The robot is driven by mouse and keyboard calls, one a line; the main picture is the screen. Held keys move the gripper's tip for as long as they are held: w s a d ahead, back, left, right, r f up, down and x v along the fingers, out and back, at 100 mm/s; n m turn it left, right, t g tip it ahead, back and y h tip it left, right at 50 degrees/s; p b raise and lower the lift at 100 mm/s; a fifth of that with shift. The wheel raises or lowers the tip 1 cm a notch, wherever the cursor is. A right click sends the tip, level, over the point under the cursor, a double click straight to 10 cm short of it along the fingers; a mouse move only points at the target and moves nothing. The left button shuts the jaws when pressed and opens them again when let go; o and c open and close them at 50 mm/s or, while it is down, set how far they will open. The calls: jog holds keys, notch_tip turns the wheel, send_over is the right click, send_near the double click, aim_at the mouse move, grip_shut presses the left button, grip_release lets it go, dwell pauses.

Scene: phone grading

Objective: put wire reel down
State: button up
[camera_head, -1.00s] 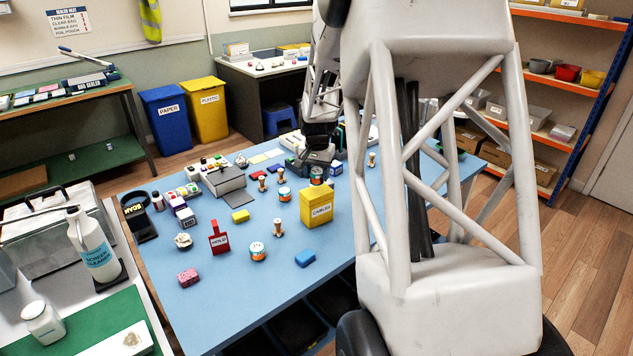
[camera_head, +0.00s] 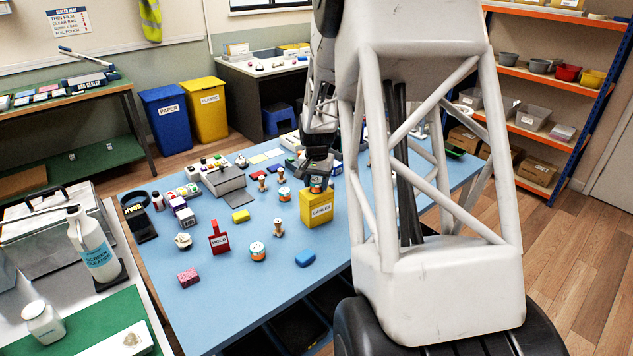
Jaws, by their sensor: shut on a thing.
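My gripper (camera_head: 317,174) is shut on a wire reel (camera_head: 317,184), a small round thing with orange and teal bands. The reel shows right at the top edge of the yellow box labelled "CABLES" (camera_head: 317,211); whether it is above the box's opening, touching it or just behind it I cannot tell. My fingers cover the reel's upper part. Two similar reels stand on the blue table: one (camera_head: 283,195) left of the yellow box, one (camera_head: 258,252) nearer the front.
A grey box (camera_head: 228,180) stands farther left. The blue table (camera_head: 225,295) is bare towards its front edge.

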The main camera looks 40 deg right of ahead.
aim_at(316, 180)
jog(key=o, duration=0.9)
jog(key=shift+r, duration=0.1)
notch_tip(316, 180, up, 12)
dwell(0.3)
jog(key=shift+a, duration=0.1)
dwell(0.4)
